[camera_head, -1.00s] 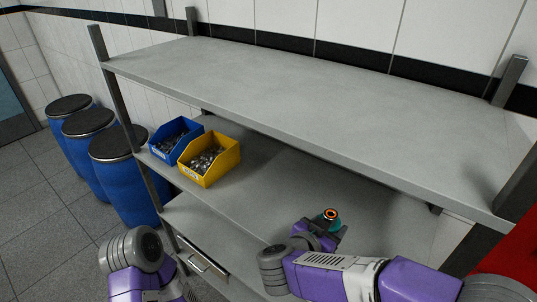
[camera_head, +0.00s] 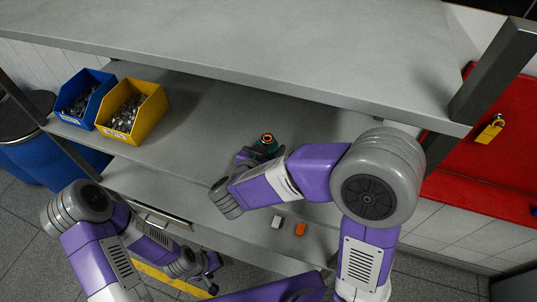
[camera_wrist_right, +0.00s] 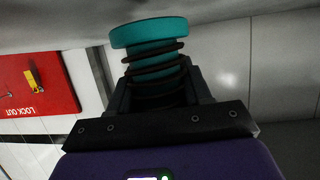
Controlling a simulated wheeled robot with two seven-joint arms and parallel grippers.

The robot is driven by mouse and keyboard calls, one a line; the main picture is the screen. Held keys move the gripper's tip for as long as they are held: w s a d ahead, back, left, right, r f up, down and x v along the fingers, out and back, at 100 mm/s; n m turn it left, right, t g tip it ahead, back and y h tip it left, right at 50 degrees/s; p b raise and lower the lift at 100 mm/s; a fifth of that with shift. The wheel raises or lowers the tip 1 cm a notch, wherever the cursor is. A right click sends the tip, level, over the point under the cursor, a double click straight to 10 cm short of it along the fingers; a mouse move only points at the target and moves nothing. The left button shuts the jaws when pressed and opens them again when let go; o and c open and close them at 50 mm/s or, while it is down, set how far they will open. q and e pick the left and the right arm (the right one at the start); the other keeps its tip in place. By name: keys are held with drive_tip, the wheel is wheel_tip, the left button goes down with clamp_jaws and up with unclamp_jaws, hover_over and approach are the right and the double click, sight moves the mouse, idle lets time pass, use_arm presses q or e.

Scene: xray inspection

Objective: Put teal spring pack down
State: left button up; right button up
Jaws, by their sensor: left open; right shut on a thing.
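The teal spring pack (camera_head: 271,149) is at the middle shelf, with an orange ring showing at its top. The right wrist view shows its teal end cap (camera_wrist_right: 150,32) and dark coils close to a grey surface; I cannot tell whether they touch. My right gripper (camera_head: 252,156) is shut on the pack; its dark fingers (camera_wrist_right: 160,92) hide part of it in the wrist view. My left gripper (camera_head: 208,276) is low at the front, below the shelves, open and apart from the pack.
The middle shelf (camera_head: 215,125) has bare room left of the pack. A blue bin (camera_head: 72,105) and a yellow bin (camera_head: 148,113) stand at its left. The upper shelf (camera_head: 250,45) overhangs. Small white (camera_head: 277,222) and orange (camera_head: 300,229) blocks lie lower. A red board (camera_head: 490,160) is right.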

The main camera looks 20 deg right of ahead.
drive_tip(key=shift+f, duration=1.3)
drive_tip(key=shift+f+b, duration=0.15)
drive_tip(key=shift+b, duration=0.15)
drive_tip(key=o, duration=1.2)
drive_tip(key=shift+c, duration=0.2)
